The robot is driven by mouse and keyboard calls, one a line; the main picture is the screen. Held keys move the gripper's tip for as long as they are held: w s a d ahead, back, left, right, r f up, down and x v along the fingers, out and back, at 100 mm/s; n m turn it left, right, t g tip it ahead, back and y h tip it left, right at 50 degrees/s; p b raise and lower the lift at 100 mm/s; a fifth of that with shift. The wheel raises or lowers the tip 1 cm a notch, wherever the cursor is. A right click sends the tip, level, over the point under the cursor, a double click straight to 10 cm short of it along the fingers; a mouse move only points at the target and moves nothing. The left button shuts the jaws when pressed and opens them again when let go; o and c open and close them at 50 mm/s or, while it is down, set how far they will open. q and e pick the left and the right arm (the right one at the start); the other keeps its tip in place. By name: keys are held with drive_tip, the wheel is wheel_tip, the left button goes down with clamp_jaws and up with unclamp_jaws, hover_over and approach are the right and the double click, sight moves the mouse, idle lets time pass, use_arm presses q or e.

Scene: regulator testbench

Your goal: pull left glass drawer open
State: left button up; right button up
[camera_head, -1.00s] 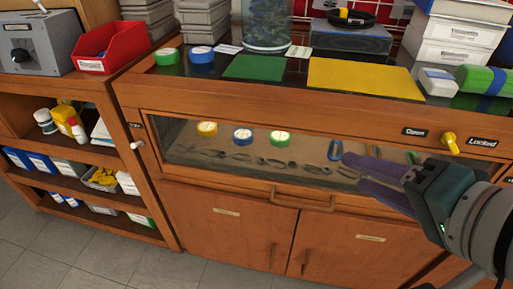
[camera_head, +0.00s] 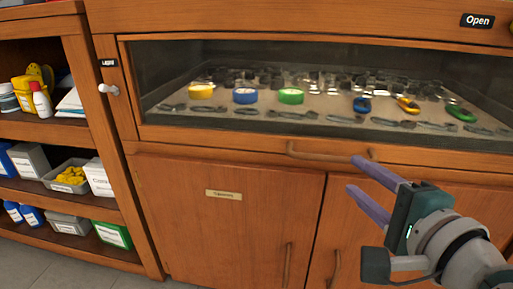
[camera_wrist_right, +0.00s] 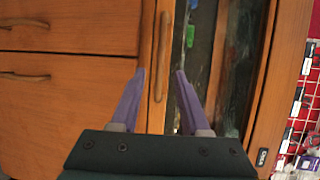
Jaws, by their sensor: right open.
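The left glass drawer (camera_head: 220,139) has a wooden frame and a glass front and looks shut. Its curved wooden handle (camera_head: 318,154) is on the lower rail. My right gripper (camera_head: 356,175) is open near the handle's right end, its purple fingers pointing left in the head view. In the right wrist view the handle (camera_wrist_right: 162,57) shows upright between the two fingertips (camera_wrist_right: 160,73) and just beyond them. I cannot tell whether a finger touches it. The fingers hold nothing. My left gripper is not in view.
Coloured tape rolls (camera_head: 245,96) and several tools lie inside the drawer. Cabinet doors (camera_head: 225,225) with upright handles are below. A white knob (camera_head: 108,89) sticks out left of the drawer. Open shelves (camera_head: 60,130) stand at far left.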

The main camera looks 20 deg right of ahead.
sight(335, 160)
drive_tip(key=b+x, duration=0.3)
drive_tip(key=x, duration=0.4)
drive_tip(key=shift+w+f, duration=0.15)
drive_tip(key=shift+w, duration=0.1)
drive_tip(key=shift+w+d, duration=0.1)
drive_tip(key=shift+w, duration=0.45)
clamp_jaws()
idle(0.6)
